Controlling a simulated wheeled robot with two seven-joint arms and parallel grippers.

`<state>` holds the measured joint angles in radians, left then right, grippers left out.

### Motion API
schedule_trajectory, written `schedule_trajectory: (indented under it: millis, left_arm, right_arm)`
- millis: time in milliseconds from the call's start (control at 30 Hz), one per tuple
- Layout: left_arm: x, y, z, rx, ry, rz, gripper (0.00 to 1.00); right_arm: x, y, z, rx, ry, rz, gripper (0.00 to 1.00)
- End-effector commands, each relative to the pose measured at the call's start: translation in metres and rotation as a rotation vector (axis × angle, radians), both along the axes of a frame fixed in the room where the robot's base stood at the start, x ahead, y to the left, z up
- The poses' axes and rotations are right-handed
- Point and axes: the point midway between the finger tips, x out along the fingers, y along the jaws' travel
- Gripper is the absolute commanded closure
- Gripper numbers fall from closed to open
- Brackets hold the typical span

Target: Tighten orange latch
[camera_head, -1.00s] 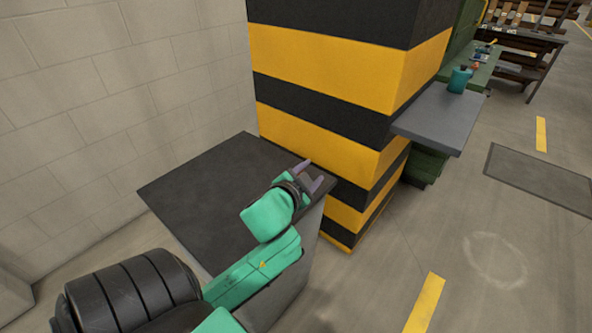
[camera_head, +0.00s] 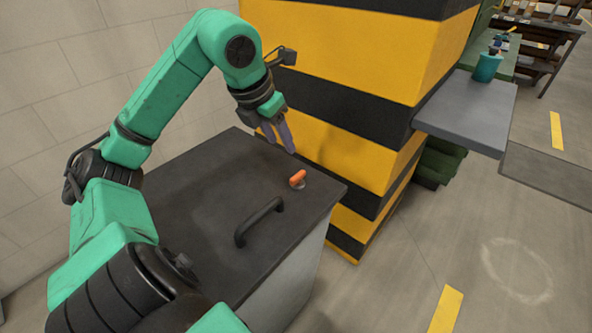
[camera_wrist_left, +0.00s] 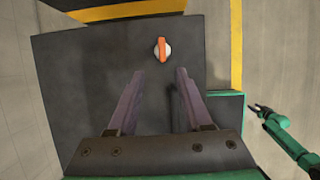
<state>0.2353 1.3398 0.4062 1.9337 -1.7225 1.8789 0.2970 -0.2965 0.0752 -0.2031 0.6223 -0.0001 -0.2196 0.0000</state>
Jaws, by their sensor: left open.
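The orange latch (camera_head: 297,179) sits on a pale round base near the far right corner of a dark box lid (camera_head: 205,215). In the left wrist view the latch (camera_wrist_left: 162,48) lies just beyond my fingertips, its bar pointing roughly up and down the picture. My left gripper (camera_head: 278,137) is open and empty, pointing down above the lid, behind and left of the latch. Its purple fingers (camera_wrist_left: 160,76) show apart in the left wrist view, not touching the latch. My right gripper (camera_wrist_left: 256,107) shows small at the right of the left wrist view, away from the lid.
A black handle (camera_head: 258,222) stands up from the lid near its front edge. A yellow-and-black striped pillar (camera_head: 345,90) rises close behind the lid. A grey shelf (camera_head: 468,110) juts out at right. A block wall (camera_head: 60,80) is at left; open floor lies right.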

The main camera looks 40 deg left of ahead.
Motion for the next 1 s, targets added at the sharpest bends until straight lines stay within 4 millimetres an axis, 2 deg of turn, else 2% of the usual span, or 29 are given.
schedule_trajectory:
  millis: [300,500,633,867,967,1000]
  left_arm:
    - [0.029,-0.002,-0.075,-0.009,0.006,-0.007,0.5]
    - [0.047,-0.001,-0.114,-0.008,0.004,-0.007,0.5]
    - [0.051,-0.001,-0.125,-0.006,0.003,-0.007,0.5]
    - [0.052,-0.001,-0.127,-0.006,0.002,-0.008,0.5]
    - [0.052,-0.001,-0.127,-0.006,0.002,-0.008,0.84]
    - [0.052,-0.001,-0.126,-0.006,0.002,-0.008,1.0]
  right_arm:
    - [-0.006,-0.008,0.0,-0.012,0.009,-0.002,0.5]
    - [-0.005,-0.008,0.001,-0.011,0.009,-0.002,0.5]
    - [-0.005,-0.008,0.001,-0.011,0.009,-0.002,0.5]
    - [-0.005,-0.002,0.001,-0.003,0.007,-0.003,0.5]
    - [-0.005,-0.001,0.001,-0.001,0.008,-0.004,0.5]
    - [-0.005,-0.001,0.001,-0.001,0.007,-0.003,0.5]
